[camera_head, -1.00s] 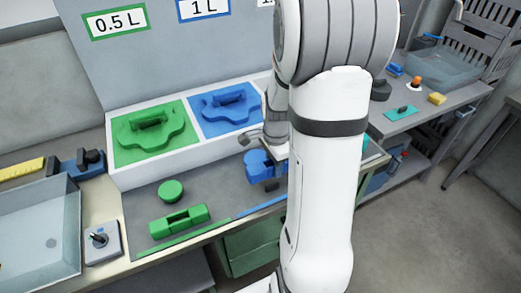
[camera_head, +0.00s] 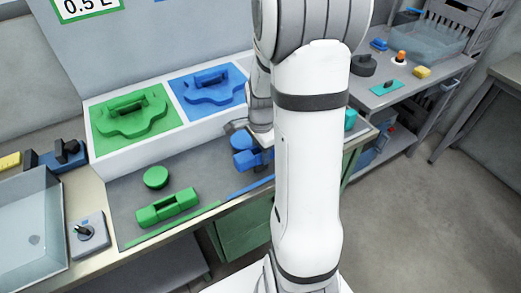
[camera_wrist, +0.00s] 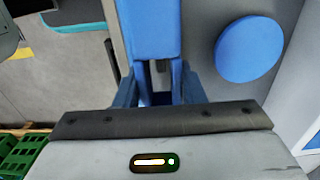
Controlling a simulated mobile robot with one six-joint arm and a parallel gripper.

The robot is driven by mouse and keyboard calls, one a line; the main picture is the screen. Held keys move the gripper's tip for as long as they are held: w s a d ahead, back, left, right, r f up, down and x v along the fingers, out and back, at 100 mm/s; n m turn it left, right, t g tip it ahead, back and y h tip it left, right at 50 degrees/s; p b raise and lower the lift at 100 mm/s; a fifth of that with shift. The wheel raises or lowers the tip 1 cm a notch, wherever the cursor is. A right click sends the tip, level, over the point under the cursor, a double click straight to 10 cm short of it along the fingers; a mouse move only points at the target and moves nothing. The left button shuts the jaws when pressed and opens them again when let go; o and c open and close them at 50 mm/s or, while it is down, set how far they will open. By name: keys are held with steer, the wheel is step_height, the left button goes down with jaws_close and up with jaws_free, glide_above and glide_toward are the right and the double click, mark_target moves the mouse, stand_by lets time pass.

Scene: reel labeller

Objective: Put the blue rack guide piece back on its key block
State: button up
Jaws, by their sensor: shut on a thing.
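My gripper (camera_wrist: 158,88) points down at the front of the bench and is shut on the blue rack guide piece (camera_wrist: 150,28), a long blue bar with a dark gap near the jaws. In the head view my arm hides most of the gripper. Blue parts (camera_head: 245,160) show just left of my arm on the grey mat, near the blue front strip. A blue round piece (camera_wrist: 249,48) lies right of the held piece in the wrist view. I cannot make out the blue key block or whether the held piece touches it.
A green slotted block (camera_head: 167,208) and green disc (camera_head: 155,177) sit left on the grey mat. Behind them stand green (camera_head: 158,135) and blue (camera_head: 186,108) panels with shaped pieces. A clear tray (camera_head: 30,235) and a switch box (camera_head: 89,238) are at left. A side bench (camera_head: 395,98) stands right.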

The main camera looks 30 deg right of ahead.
stand_by(0.5)
steer(key=shift+f+b, duration=2.05)
steer(key=shift+f, duration=0.4)
steer(key=shift+a, duration=0.1)
steer(key=o, duration=1.2)
steer(key=shift+r, duration=0.15)
step_height(320, 180, up, 8)
steer(key=shift+f, duration=0.2)
